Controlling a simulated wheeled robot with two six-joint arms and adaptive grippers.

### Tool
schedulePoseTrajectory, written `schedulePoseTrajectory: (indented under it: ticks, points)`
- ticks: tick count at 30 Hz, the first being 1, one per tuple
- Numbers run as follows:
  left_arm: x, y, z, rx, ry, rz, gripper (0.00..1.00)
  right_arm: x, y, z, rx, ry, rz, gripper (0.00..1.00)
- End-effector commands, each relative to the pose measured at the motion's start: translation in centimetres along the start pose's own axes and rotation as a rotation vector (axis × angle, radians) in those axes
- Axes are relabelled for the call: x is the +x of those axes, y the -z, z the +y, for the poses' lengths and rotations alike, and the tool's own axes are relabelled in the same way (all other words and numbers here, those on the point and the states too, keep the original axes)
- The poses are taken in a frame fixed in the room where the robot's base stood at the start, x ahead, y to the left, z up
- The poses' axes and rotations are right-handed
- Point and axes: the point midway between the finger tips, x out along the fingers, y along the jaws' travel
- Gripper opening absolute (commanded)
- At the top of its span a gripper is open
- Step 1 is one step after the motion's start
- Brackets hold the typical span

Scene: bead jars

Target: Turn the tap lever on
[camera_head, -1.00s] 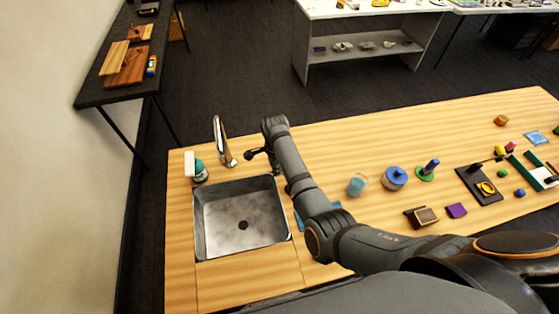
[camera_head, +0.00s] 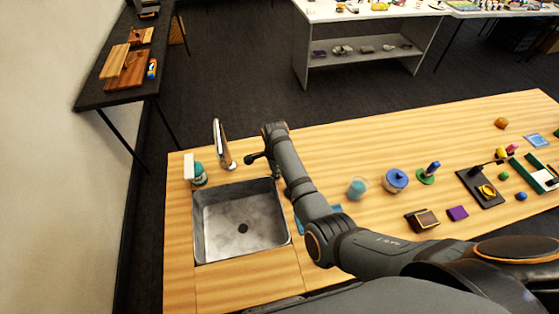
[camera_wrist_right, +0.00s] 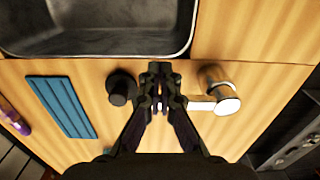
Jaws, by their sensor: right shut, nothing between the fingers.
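The silver tap (camera_head: 221,145) stands upright behind the metal sink (camera_head: 198,225). In the right wrist view the tap (camera_wrist_right: 215,80) is just right of my fingers, and a pale bar (camera_wrist_right: 200,104), which looks like its lever, reaches from it toward them. My right gripper (camera_head: 250,159) is shut and empty, to the right of the tap. In the right wrist view its fingertips (camera_wrist_right: 160,70) are close beside the bar; I cannot tell whether they touch it. The lever is too small to make out in the head view. My left gripper is not in view.
A dark round knob (camera_wrist_right: 121,87) is close left of my fingers in the right wrist view. A blue flat piece (camera_wrist_right: 62,105) lies farther left. A teal bottle (camera_head: 199,173) stands left of the tap. A jar with blue contents (camera_head: 357,187) and a blue-lidded jar (camera_head: 396,180) are right of my arm.

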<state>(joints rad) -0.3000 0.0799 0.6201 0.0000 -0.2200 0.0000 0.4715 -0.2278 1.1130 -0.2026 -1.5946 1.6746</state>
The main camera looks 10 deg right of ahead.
Motion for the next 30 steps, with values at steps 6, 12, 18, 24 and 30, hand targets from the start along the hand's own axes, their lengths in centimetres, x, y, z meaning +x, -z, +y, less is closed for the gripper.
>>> schedulePoseTrajectory:
  ticks: [6, 12, 18, 24, 30]
  points:
    - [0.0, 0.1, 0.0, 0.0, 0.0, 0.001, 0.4, 0.0, 0.0, 0.0, 0.0, 0.0, 0.0, 0.0]
    - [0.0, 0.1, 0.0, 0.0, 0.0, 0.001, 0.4, 0.0, 0.0, 0.0, 0.0, 0.0, 0.0, 0.0]
    - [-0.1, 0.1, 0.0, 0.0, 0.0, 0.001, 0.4, -0.1, 0.1, 0.0, 0.0, 0.0, 0.0, 0.0]
    - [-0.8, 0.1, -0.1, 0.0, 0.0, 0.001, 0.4, -0.1, 1.0, 0.0, 0.0, -0.001, 0.001, 0.0]
    - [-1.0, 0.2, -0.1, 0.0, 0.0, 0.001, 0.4, 0.0, 1.5, 0.0, 0.0, -0.001, 0.0, 0.0]
